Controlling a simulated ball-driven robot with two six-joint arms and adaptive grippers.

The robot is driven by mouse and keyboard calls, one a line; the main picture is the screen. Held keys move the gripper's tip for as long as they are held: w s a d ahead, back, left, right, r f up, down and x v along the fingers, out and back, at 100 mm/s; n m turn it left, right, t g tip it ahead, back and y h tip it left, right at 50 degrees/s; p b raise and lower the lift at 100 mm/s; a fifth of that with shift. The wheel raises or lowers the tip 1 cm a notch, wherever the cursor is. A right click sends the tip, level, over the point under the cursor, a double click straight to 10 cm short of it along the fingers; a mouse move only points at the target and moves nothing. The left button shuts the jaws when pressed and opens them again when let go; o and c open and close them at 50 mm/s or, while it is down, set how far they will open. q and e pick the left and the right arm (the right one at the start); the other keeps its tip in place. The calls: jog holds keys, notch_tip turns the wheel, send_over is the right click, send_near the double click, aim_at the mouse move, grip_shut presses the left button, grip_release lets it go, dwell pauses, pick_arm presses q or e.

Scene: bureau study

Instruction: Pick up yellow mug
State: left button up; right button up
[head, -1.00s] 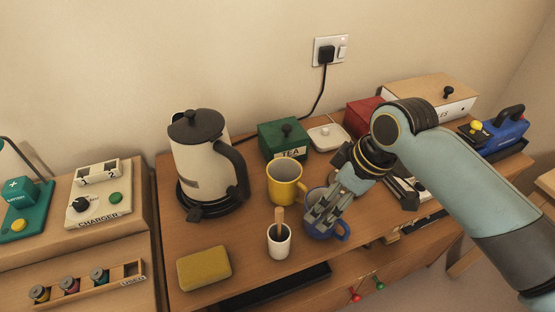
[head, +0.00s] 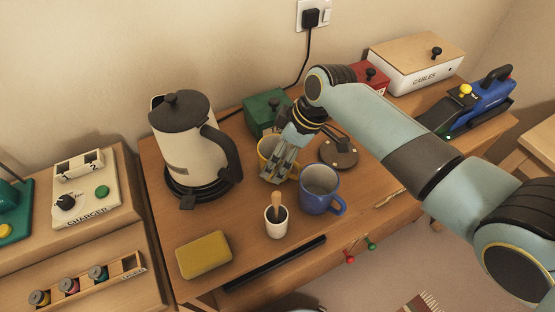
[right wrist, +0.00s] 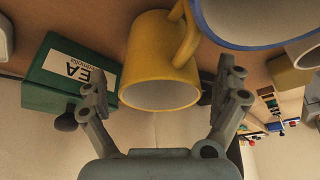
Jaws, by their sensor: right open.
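The yellow mug (head: 263,149) stands on the desk between the kettle and the blue mug, partly hidden by my right gripper in the head view. My right gripper (head: 275,176) is open over it, fingers pointing down. In the right wrist view the yellow mug (right wrist: 155,62) lies between the spread fingers (right wrist: 162,90), its open rim towards the palm and its handle towards the blue mug. I cannot tell whether a finger touches it. My left gripper is not in view.
The blue mug (head: 319,188) is close on the right, and the white cup with a wooden-handled tool (head: 276,223) is in front. The kettle (head: 184,148) stands left, the green tea box (head: 263,112) behind. A yellow sponge-like block (head: 204,254) lies front left.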

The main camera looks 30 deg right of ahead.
jog(key=shift+w+a+f, duration=0.2)
jog(key=shift+w+f, duration=0.05)
jog(key=shift+f, duration=0.35)
jog(key=shift+s, duration=0.1)
jog(key=c, duration=1.1)
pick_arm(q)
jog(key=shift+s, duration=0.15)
pick_arm(e)
jog(key=c, duration=0.4)
